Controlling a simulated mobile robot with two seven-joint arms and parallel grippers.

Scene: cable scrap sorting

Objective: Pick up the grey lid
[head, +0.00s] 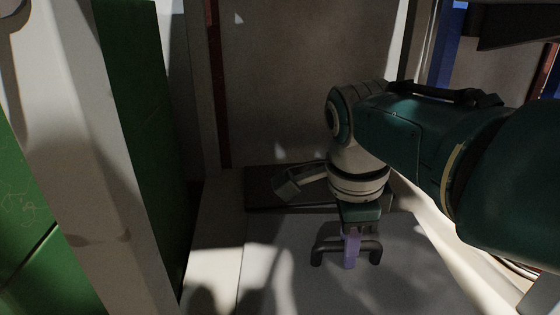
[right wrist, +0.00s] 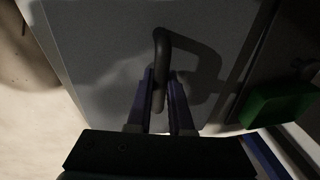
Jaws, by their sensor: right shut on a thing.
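The grey lid (head: 290,285) is a flat panel at the bottom centre of the head view, with a dark bar handle (head: 374,252) standing on it. My right gripper (head: 350,262) points down at the handle, its purple fingers around the bar. In the right wrist view, the lid (right wrist: 100,50) fills the middle, and the handle (right wrist: 180,40) runs between the fingers of my right gripper (right wrist: 165,85), which is shut on it. I cannot tell whether the lid rests on something or hangs free. My left gripper is not in view.
A dark recessed surface (head: 262,185) lies just behind the lid. Green panels (head: 145,130) and a pale post (head: 75,130) stand at the left. A brownish wall (head: 290,80) closes the back. A green block (right wrist: 275,105) shows beside the lid in the right wrist view.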

